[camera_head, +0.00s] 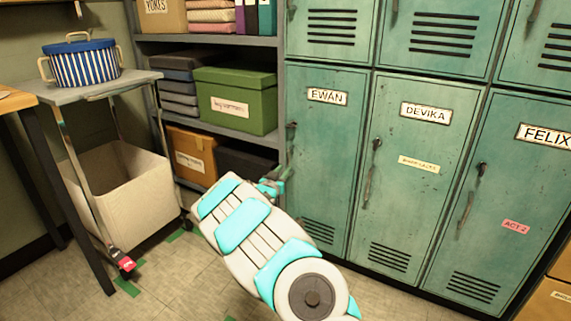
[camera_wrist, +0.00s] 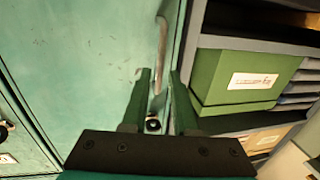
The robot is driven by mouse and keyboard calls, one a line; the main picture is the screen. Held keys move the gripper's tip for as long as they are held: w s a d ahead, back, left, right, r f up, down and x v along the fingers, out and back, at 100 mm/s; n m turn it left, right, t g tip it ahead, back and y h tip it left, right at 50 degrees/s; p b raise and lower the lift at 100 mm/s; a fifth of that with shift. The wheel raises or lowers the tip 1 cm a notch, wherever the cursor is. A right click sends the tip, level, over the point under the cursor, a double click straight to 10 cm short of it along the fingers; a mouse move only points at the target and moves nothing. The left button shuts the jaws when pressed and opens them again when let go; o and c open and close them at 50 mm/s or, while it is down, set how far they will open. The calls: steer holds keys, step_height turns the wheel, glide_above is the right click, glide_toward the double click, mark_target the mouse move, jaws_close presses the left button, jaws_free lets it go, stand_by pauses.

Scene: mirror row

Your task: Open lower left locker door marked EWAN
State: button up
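The EWAN locker door (camera_head: 326,170) is the green lower left door in the head view, and it looks shut. Its name plate (camera_head: 327,96) is near the top. The door's handle (camera_head: 290,138) is a thin upright bar on its left edge. My gripper (camera_head: 282,178) is low beside that edge, below the handle. In the wrist view the handle (camera_wrist: 162,42) lies ahead of my gripper (camera_wrist: 160,78), lined up with the gap between the two fingers. The fingers are apart with nothing held; I cannot tell whether they touch the door. A round dark fitting (camera_wrist: 152,124) shows between them.
A grey shelf (camera_head: 221,131) with a green box (camera_head: 236,100) stands just left of the door. A trolley (camera_head: 100,88) with a blue striped pot (camera_head: 84,65) is further left. The DEVIKA door (camera_head: 414,170) is on the right. Bare floor lies in front of the lockers.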

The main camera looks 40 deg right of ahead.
mark_target(288, 163)
steer(key=shift+x, duration=2.9)
jaws_close()
